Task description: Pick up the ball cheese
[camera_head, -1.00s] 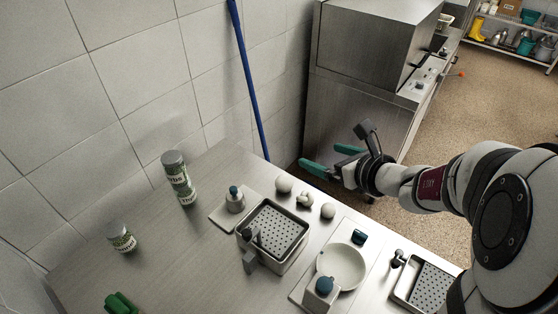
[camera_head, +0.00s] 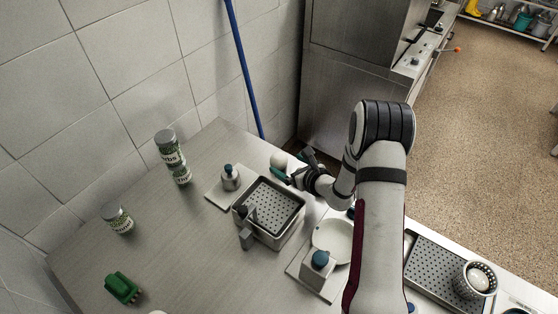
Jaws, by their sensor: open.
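A pale round ball (camera_head: 278,160), which looks like the ball cheese, sits at the far edge of the steel counter, just behind the perforated basket. My gripper (camera_head: 281,174) is low over the counter beside the ball, on its near right side. One teal finger shows close to the ball; I cannot tell whether they touch. The other finger is mostly hidden by the gripper body. The gripper is open and holds nothing that I can see. Other pale round items near the ball are hidden behind my gripper and wrist.
A white bowl (camera_head: 332,238) and a blue-knobbed block (camera_head: 318,267) are nearer. A spice jar (camera_head: 120,218) and a green object (camera_head: 121,288) stand left. A second perforated tray (camera_head: 438,265) is right.

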